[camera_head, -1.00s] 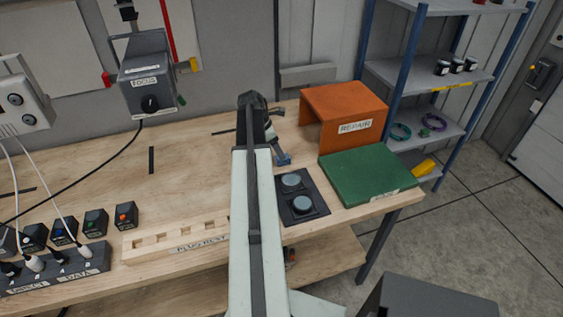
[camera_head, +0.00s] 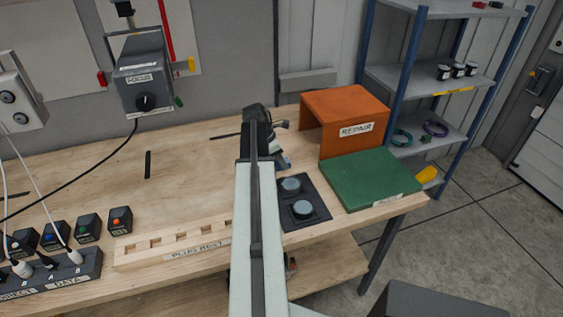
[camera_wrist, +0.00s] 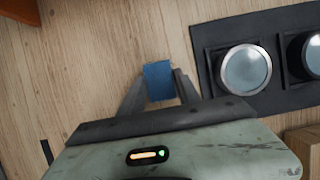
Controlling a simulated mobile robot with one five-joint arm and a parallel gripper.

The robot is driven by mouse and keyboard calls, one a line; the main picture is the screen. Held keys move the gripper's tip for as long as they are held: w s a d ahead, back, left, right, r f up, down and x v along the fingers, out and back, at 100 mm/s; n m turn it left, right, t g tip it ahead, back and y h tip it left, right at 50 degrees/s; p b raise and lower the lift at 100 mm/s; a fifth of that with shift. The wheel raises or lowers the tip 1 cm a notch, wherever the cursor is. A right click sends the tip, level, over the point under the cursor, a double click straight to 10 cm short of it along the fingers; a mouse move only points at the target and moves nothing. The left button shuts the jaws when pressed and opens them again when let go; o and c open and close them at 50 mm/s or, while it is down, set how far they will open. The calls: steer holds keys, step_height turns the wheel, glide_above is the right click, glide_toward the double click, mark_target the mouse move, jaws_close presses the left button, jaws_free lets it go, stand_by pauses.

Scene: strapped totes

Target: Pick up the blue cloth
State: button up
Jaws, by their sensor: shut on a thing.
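The blue cloth (camera_wrist: 158,78) is a small blue piece between my fingertips in the wrist view. My gripper (camera_wrist: 160,90) is shut on it, with one finger on each side. Wooden bench top shows around the cloth, and I cannot tell if it touches the wood. In the head view the cloth (camera_head: 284,163) is a small blue patch below my gripper (camera_head: 280,152), partly hidden by my arm.
A dark pad with two round grey discs (camera_head: 303,208) lies close to the gripper. A green block (camera_head: 368,179) and an orange REPAIR box (camera_head: 346,108) stand to the right. The wooden plug rest (camera_head: 190,242) lies at the front. The bench's left middle (camera_head: 190,180) is mostly clear.

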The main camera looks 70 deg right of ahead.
steer(key=shift+r+p, duration=0.55)
steer(key=shift+r, duration=0.05)
step_height(320, 180, up, 3)
steer(key=p, duration=0.3)
steer(key=shift+r, duration=0.15)
steer(key=s+a, duration=0.3)
steer(key=s, duration=0.1)
steer(key=s+a, duration=0.7)
steer(key=s, duration=0.1)
steer(key=shift+s+a+r+p, duration=0.15)
steer(key=shift+r+p, duration=0.1)
steer(key=shift+p, duration=0.15)
